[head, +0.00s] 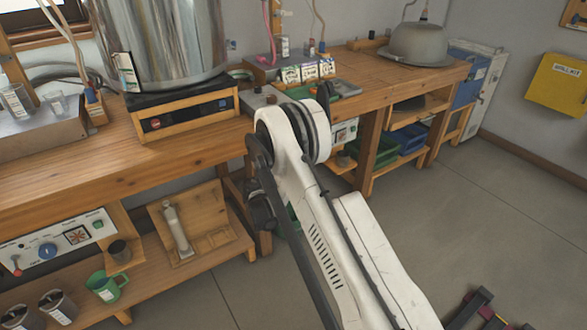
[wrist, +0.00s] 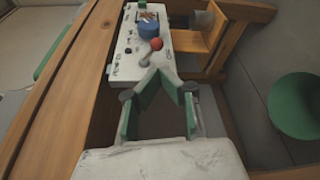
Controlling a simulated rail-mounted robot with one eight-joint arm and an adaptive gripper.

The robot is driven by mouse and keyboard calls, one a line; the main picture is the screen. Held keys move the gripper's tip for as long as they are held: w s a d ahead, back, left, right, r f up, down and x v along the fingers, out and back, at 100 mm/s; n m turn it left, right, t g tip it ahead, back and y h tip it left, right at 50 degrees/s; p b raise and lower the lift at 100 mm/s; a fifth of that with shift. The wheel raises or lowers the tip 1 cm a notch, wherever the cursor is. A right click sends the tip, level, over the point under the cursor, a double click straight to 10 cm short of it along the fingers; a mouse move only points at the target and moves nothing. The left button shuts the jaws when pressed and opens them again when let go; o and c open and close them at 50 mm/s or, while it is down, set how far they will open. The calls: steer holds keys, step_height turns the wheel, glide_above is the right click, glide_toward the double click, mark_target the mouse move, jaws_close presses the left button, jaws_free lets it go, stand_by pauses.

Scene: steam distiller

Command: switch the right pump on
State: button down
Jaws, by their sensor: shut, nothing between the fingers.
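In the wrist view a white control panel (wrist: 128,62) carries a blue knob (wrist: 148,26) and a lever with a red ball tip (wrist: 156,43). The lever slants up and right in that picture. My gripper (wrist: 166,76), with green finger pads, is shut and empty. Its fingertips are close to the lever's base; I cannot tell whether they touch. In the head view a white panel (head: 345,131) under the right part of the bench is partly hidden by my arm. Another panel (head: 58,245), with a blue knob and red-tipped lever, is at lower left. My gripper is not clear there.
The wooden bench (head: 70,165) runs along the wall above the panels. A steel vessel (head: 160,45) stands on it. A green mug (head: 106,287) is low at left. Floor at right is mostly clear.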

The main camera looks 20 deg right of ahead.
steer(key=shift+b+x, duration=0.6)
steer(key=shift+x, duration=1.8)
steer(key=shift+a, duration=0.1)
